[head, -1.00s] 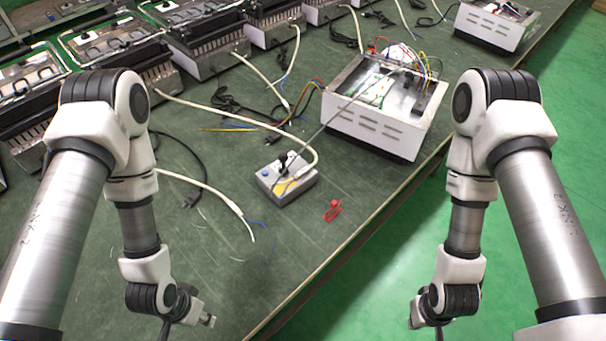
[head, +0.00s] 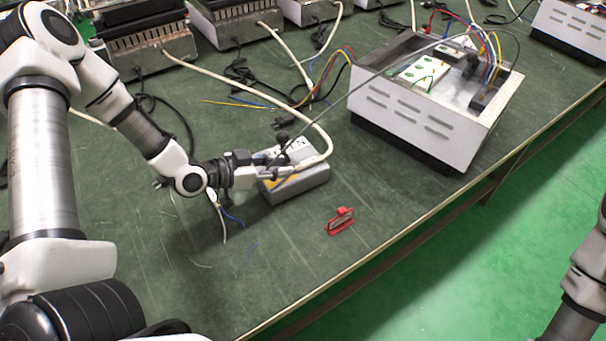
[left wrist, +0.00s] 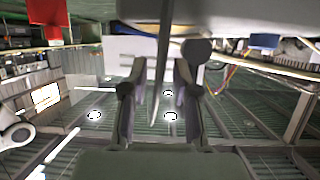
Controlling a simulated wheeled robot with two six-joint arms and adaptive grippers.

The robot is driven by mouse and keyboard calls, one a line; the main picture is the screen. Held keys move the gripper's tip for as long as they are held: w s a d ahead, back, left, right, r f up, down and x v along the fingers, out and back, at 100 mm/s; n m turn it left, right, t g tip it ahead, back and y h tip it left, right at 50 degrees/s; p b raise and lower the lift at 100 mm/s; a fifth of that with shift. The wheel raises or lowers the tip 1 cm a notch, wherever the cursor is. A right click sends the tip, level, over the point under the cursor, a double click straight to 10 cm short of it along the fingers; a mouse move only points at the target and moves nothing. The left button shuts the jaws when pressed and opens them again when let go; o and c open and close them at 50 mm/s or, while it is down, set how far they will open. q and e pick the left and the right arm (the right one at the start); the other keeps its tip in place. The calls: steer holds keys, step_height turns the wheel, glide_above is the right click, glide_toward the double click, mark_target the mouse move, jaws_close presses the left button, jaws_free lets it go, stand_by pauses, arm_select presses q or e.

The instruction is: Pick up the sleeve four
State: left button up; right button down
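I see no label naming sleeve four. A pale sleeved cable (head: 318,133) curves down to the grey box (head: 308,186), and another pale sleeve end (head: 222,220) lies on the bench left of the box. My left gripper (head: 277,172) is at the box's left side, with its tips overlapping the box top and the cable end. In the left wrist view its two fingers (left wrist: 155,95) stand apart. A thin strip (left wrist: 160,60) shows between them; contact cannot be told. Only part of my right arm shows at the right edge; its gripper is out of view.
A red clip-like part (head: 340,221) lies in front. A thin dark rod or lead crosses above the box toward the housing. Open bench (head: 290,270) lies near the front edge.

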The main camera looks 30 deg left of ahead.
mark_target(300, 165)
arm_select(q)
steer(key=b+x, duration=0.1)
steer(key=x, duration=0.4)
steer(key=shift+w+d+f+b, duration=0.1)
steer(key=shift+w+f+b, duration=0.2)
steer(key=shift+f+b, duration=0.1)
steer(key=shift+c, duration=0.4)
jaws_close()
steer(key=shift+r, duration=0.2)
